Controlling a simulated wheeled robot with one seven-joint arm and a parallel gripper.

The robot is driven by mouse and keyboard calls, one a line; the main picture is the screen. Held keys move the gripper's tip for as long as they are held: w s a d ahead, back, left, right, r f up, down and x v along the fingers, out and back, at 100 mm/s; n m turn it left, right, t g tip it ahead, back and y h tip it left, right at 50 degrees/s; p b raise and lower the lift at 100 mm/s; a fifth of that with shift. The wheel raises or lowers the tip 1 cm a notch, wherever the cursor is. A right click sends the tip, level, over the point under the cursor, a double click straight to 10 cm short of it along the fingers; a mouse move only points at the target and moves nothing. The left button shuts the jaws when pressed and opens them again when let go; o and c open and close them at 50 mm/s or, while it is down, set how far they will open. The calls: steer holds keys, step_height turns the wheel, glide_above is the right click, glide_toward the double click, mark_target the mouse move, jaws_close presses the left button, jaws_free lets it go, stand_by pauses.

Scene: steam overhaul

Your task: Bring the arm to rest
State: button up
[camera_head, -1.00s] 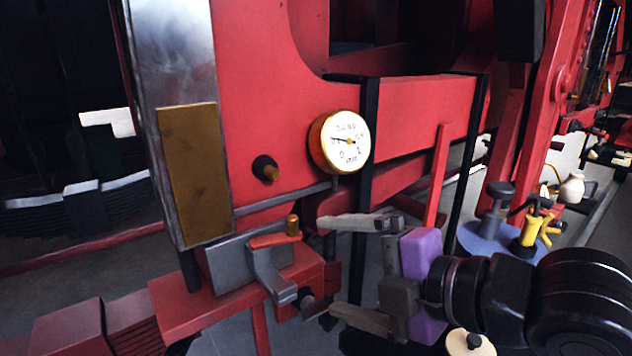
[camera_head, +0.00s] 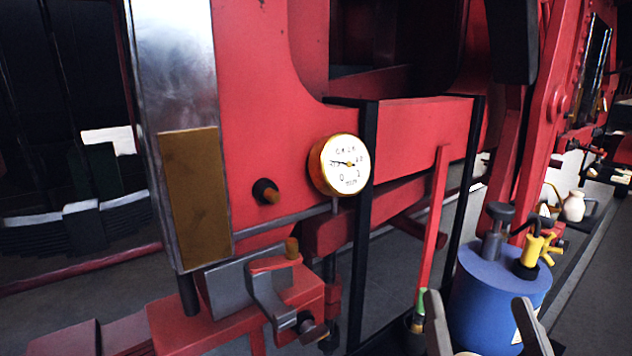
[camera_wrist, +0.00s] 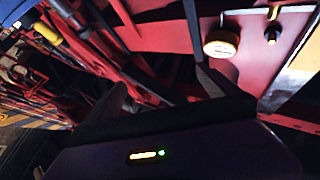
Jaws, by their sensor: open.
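My gripper (camera_head: 478,312) is at the bottom right of the head view, with only its two fingers showing. The fingers stand apart and point upward, with nothing between them. They are in front of the blue drum (camera_head: 500,285). The rest of my arm is out of the head view. In the wrist view the dark fingers spread to either side above the purple gripper body (camera_wrist: 180,150), and the gap between them is empty.
A red bench (camera_head: 180,325) with a grey and red clamp (camera_head: 270,290) stands at the lower left. A round gauge (camera_head: 342,165) sits on the red engine frame (camera_head: 255,100). Black posts (camera_head: 362,220) and a red bar (camera_head: 434,230) rise left of the drum. Grey floor shows at right.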

steer(key=s+f+n+g, duration=0.1)
steer(key=s+f+g, duration=0.3)
steer(key=s+f, duration=0.8)
steer(key=s+d+f+n+g+y, duration=0.1)
steer(key=s+f+g, duration=0.3)
steer(key=s+f, duration=0.8)
steer(key=s+n, duration=0.1)
steer(key=s, duration=0.3)
steer(key=shift+s+f+g, duration=0.25)
steer(key=shift+s+g, duration=0.05)
steer(key=shift+s, duration=0.1)
